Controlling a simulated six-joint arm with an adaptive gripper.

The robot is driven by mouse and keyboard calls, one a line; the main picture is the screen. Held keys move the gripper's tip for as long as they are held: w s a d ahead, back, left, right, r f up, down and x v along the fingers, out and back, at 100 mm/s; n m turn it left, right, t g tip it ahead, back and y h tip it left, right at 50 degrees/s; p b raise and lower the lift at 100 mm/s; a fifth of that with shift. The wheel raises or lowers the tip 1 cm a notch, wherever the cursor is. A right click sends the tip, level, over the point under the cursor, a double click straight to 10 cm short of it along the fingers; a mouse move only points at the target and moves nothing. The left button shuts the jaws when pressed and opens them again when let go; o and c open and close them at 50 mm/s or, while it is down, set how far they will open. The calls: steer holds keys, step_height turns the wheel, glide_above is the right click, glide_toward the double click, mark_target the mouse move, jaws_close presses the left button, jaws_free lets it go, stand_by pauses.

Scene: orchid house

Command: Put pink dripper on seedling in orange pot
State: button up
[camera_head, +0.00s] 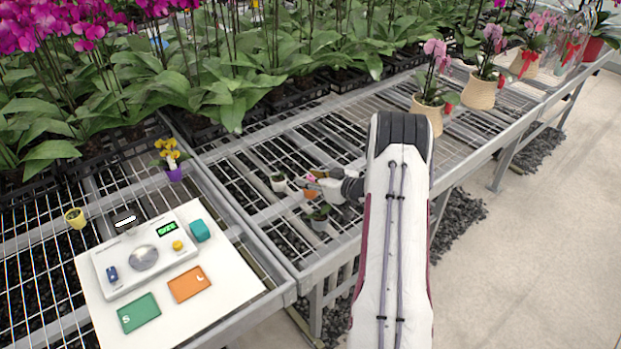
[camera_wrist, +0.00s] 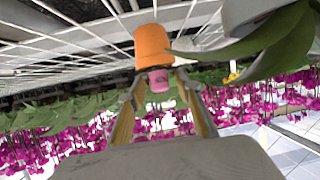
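The orange pot (camera_head: 310,194) stands on the wire bench just left of my gripper (camera_head: 318,182). In the wrist view the orange pot (camera_wrist: 153,44) is straight ahead, beyond the fingertips. The small pink dripper (camera_wrist: 159,81) is between the fingertips of my gripper (camera_wrist: 160,84), which look shut on it. It overlaps the pot's edge in that view; I cannot tell whether it touches the pot. In the head view the pink dripper (camera_head: 310,177) is a small spot at the fingertips above the pot. The seedling in the orange pot is not clearly visible.
A white pot (camera_head: 278,183) stands left of the orange pot, and a grey pot (camera_head: 319,222) with a leafy plant stands in front. Its leaves (camera_wrist: 270,45) are close in the wrist view. A white board (camera_head: 205,320) with a scale lies front left.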

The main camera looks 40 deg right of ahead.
steer(key=shift+r, duration=0.1)
steer(key=shift+s+r, duration=0.1)
steer(key=a+v, duration=0.1)
steer(key=v, duration=1)
steer(key=shift+s+d, duration=0.4)
steer(key=shift+d, duration=0.1)
steer(key=shift+r, duration=0.1)
steer(key=w+a+r+g+h, duration=0.1)
steer(key=w+a+r+h, duration=0.1)
steer(key=r, duration=0.4)
steer(key=w+a+r+g+h, duration=0.1)
steer(key=w+r+h, duration=0.1)
steer(key=r, duration=0.4)
steer(key=s+a+r+m+g+h, duration=0.15)
steer(key=s+a+r, duration=0.25)
steer(key=a+r, duration=0.55)
steer(key=s+a+r+g+y, duration=0.2)
steer(key=s+a+g+y, duration=0.2)
steer(key=s+a, duration=2.2)
steer(key=shift+s, duration=0.8)
